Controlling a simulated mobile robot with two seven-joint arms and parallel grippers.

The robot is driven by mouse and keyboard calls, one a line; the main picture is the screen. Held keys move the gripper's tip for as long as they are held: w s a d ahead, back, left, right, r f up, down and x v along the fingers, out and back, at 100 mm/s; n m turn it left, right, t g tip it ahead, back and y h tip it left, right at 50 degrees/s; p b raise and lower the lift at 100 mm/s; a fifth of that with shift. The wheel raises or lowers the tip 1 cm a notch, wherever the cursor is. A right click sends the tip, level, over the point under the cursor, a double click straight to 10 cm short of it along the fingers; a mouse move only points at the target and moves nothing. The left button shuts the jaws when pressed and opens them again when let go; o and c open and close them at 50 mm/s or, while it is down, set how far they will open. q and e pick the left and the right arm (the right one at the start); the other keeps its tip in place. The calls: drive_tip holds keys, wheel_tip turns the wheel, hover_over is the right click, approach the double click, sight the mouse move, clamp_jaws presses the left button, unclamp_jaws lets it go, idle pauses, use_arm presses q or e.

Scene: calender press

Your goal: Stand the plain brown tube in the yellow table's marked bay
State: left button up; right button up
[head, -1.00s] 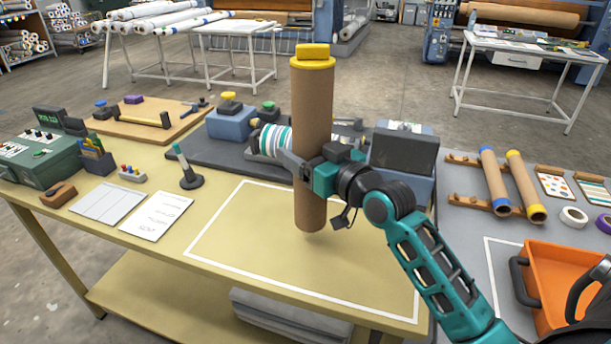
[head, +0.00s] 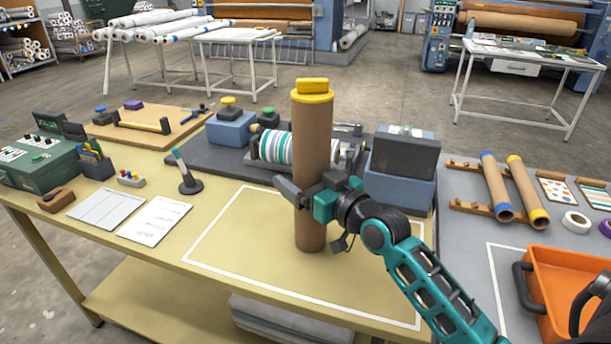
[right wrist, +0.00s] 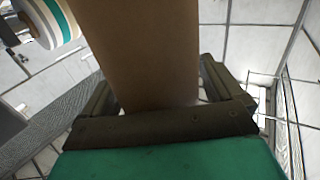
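The plain brown tube (head: 312,145) with a yellow cap stands upright over the white-outlined bay (head: 222,270) on the yellow table (head: 120,235). Its lower end is inside the outline, at or very near the tabletop; I cannot tell whether it touches. My right gripper (head: 306,196) is shut around the tube below its middle. In the right wrist view, the tube (right wrist: 140,50) lies between the two fingers of the gripper (right wrist: 155,90). My left gripper is not in view.
Behind the bay stands a grey machine with a striped roll (head: 285,147) and a dark box (head: 404,156). A white sheet (head: 153,218) and a pen stand (head: 188,178) lie left. An orange bin (head: 565,285) and two tubes on a rack (head: 497,188) are right.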

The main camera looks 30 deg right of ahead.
drive_tip(key=shift+o, duration=0.3)
drive_tip(key=shift+r, duration=0.25)
drive_tip(key=shift+s+f, duration=0.15)
drive_tip(key=shift+s, duration=0.15)
drive_tip(key=s+d, duration=0.2)
drive_tip(key=s, duration=0.9)
drive_tip(key=shift+s+a, duration=0.1)
drive_tip(key=shift+s, duration=0.1)
